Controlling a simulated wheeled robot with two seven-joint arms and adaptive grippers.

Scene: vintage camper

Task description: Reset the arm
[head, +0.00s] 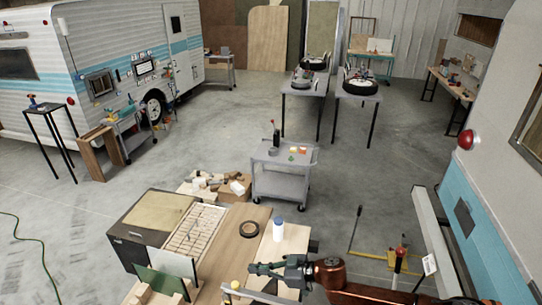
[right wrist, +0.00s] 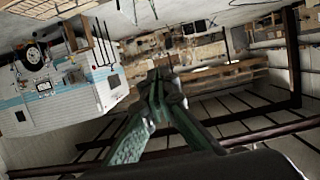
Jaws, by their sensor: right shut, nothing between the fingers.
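My right arm (head: 335,272), reddish-brown, comes in from the bottom right of the head view. It reaches left across the near right part of the workbench. Its green-grey right gripper (head: 256,268) points left, and its fingers are shut and empty. In the right wrist view, the two green fingers of the gripper (right wrist: 158,82) come together at the tips with nothing between them. The room looks rotated in that view. My left gripper is not in view.
A blue-and-white camper (head: 110,55) is at the left. The floor between is largely open.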

